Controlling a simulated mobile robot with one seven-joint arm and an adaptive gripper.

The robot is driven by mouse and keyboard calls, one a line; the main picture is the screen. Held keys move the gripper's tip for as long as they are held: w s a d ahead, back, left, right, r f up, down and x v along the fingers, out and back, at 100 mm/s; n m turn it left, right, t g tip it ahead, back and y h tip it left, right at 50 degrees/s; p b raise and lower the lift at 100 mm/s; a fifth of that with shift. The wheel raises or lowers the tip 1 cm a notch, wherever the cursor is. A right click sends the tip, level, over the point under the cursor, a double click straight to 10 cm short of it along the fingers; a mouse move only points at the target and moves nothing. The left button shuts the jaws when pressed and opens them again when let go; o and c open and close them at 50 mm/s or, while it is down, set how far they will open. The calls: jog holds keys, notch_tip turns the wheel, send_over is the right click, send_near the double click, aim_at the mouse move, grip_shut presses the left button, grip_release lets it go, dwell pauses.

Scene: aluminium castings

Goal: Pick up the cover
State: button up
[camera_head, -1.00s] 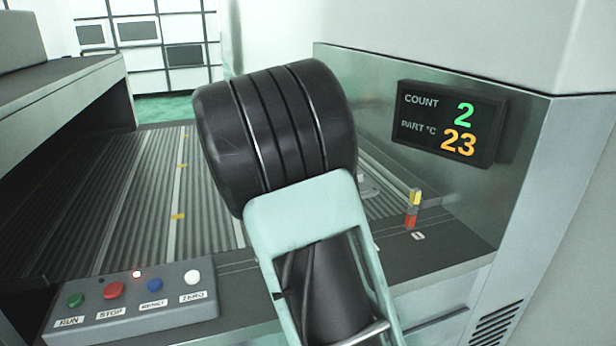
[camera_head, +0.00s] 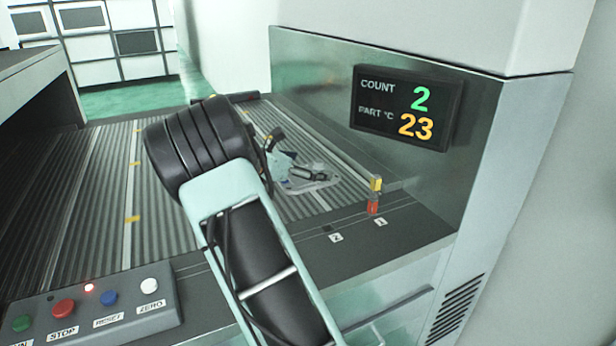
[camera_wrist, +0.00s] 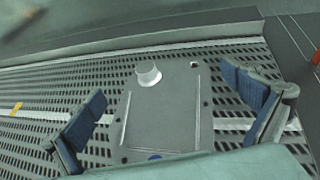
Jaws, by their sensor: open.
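The cover (camera_wrist: 165,105) is a flat grey plate with a pale round boss, small holes and raised ribs, lying on the slatted conveyor. In the head view its edge (camera_head: 322,180) shows beyond my arm, partly hidden by my gripper (camera_head: 290,172). In the wrist view my gripper (camera_wrist: 168,115) is open, with one blue-padded finger on each side of the cover. Gaps show between both fingers and the plate, and nothing is held. The cover's near end is hidden by my own gripper body.
The conveyor (camera_head: 95,205) is clear to the left. A metal wall with a display (camera_head: 406,108) reading 2 and 23 stands to the right. A small red-yellow post (camera_head: 374,195) stands on the front ledge. A button box (camera_head: 95,300) sits at front left.

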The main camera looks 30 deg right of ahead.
aim_at(322, 167)
jog(key=x, duration=0.4)
jog(key=shift+s+d, duration=0.15)
jog(key=shift+d, duration=0.1)
jog(key=shift+s+f, duration=0.1)
grip_shut()
dwell(0.4)
